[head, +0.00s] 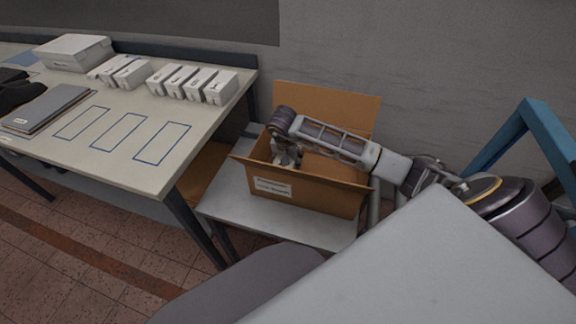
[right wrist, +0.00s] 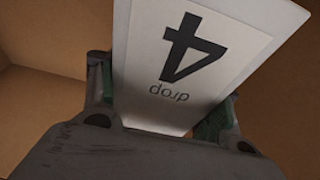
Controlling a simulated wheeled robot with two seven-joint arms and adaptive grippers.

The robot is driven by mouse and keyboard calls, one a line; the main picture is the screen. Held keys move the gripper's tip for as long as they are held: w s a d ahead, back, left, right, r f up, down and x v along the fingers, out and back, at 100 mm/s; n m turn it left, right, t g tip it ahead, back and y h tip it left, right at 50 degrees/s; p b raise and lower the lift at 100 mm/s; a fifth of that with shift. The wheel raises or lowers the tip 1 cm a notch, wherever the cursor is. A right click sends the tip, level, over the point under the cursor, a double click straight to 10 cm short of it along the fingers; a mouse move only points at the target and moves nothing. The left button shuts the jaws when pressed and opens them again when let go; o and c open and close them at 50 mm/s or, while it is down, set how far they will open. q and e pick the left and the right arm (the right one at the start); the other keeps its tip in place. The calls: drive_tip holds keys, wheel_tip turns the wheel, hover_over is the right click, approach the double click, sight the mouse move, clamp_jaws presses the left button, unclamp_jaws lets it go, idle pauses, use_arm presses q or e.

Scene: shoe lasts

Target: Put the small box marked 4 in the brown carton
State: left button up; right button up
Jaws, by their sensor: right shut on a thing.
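The brown carton (head: 315,194) stands open on a low grey stand, its flaps spread out. My right arm reaches over its right side, and my right gripper (head: 287,157) is down inside the opening at the left. In the right wrist view my right gripper (right wrist: 165,115) is shut on the small box marked 4 (right wrist: 195,60), a white box whose 4 appears upside down. Brown carton walls surround it there. In the head view the held box is mostly hidden by the gripper and carton. My left gripper is not in view.
Several small white boxes (head: 190,82) stand in a row on the table (head: 110,165) at left. A larger white box (head: 74,52) and a grey folder (head: 47,107) are there too. Blue outlined rectangles mark the table front. The low stand (head: 270,217) has bare space before the carton.

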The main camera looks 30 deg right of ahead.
drive_tip(key=shift+f, duration=1.85)
drive_tip(key=o, duration=1.3)
drive_tip(key=shift+r, duration=0.1)
